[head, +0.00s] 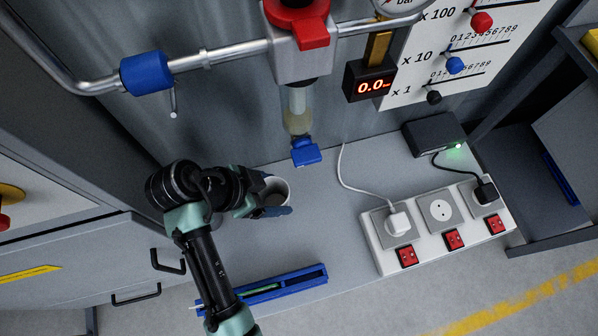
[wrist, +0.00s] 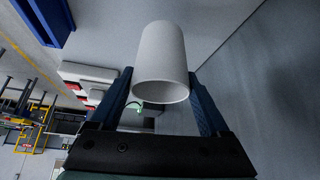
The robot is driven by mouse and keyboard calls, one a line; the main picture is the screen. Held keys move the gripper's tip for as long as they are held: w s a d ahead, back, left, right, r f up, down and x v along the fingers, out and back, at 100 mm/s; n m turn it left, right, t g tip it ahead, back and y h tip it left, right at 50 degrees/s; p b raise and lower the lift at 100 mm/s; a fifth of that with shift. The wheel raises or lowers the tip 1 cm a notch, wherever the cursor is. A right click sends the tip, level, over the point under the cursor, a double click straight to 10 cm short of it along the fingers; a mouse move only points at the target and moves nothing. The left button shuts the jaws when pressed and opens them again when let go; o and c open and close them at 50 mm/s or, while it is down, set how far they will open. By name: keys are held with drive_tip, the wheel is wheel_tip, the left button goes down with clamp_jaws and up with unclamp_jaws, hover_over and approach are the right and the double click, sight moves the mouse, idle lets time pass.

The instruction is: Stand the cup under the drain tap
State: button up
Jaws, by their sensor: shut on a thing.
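The cup (head: 277,188) is a pale, round, open vessel. My gripper (head: 268,196) is shut on it, with the blue fingers on either side. In the wrist view the white cup (wrist: 162,55) sits between the two fingers. The drain tap (head: 306,152) is the blue piece at the bottom of a clear bowl hanging from the pipe. In the head view the cup is below and to the left of the tap, apart from it. I cannot tell whether the cup touches the bench (head: 340,225).
A white socket strip (head: 437,230) with plugs and red switches stands on the right of the bench. A black adapter (head: 433,135) is behind it. A white cable (head: 350,185) runs down near the tap. A blue tray (head: 310,279) lies along the front edge.

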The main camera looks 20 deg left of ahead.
drive_tip(key=shift+w+d+f+p, duration=0.2)
drive_tip(key=shift+w+d+f, duration=0.35)
drive_tip(key=shift+w, duration=0.45)
drive_tip(key=shift+w+d+f+p, duration=0.2)
drive_tip(key=shift+w+d+f, duration=0.4)
drive_tip(key=shift+w, duration=0.45)
drive_tip(key=shift+w+d+f+p, duration=0.2)
drive_tip(key=shift+w+d+f, duration=0.2)
drive_tip(key=shift+w+f, duration=0.45)
drive_tip(key=shift+w+r, duration=0.15)
drive_tip(key=o, duration=1.2)
drive_tip(key=shift+c, duration=0.2)
drive_tip(key=shift+r, duration=0.15)
drive_tip(key=v, duration=1.2)
